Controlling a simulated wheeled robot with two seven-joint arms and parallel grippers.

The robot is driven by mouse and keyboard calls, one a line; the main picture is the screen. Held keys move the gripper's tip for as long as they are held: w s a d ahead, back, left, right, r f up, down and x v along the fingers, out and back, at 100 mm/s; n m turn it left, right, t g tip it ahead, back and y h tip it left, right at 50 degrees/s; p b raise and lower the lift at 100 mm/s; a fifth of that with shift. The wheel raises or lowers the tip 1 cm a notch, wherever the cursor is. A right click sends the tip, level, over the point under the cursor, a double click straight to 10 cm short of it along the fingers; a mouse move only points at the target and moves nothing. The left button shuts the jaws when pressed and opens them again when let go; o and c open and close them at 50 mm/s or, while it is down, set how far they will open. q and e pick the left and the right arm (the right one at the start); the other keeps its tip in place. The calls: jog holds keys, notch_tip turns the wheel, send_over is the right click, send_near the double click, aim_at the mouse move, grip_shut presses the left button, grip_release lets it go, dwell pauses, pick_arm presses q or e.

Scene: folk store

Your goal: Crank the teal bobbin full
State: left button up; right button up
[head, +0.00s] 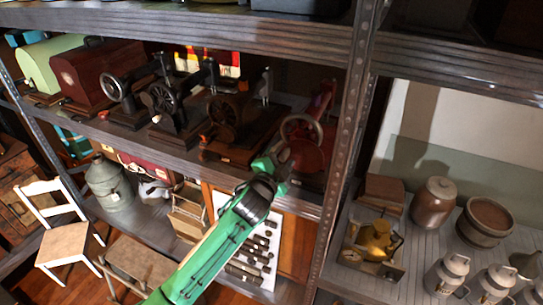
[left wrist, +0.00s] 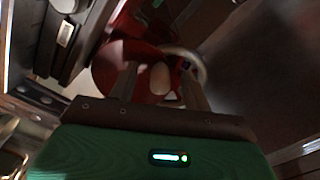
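A red hand-crank machine (head: 308,160) with a grey handwheel (head: 301,132) stands at the right end of the middle shelf. My left gripper (head: 276,164) is at the front of this machine, just below the wheel. In the left wrist view, its two dark fingers (left wrist: 161,92) are apart. A pale rounded knob (left wrist: 160,78) shows between them, with gaps at its sides; the red machine (left wrist: 108,66) and the wheel's rim (left wrist: 190,60) are behind. Whether a finger touches the knob I cannot tell. I cannot make out a teal bobbin in either view. My right gripper is out of view.
Several dark sewing machines (head: 225,118) stand left of the red one on the middle shelf (head: 150,138). A metal shelf post (head: 345,130) rises close on the right. A white chair (head: 62,232) stands at lower left. Jars and cans (head: 433,203) fill the right shelf.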

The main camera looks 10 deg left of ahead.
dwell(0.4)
pick_arm(q)
jog(key=v, duration=0.9)
dwell(0.4)
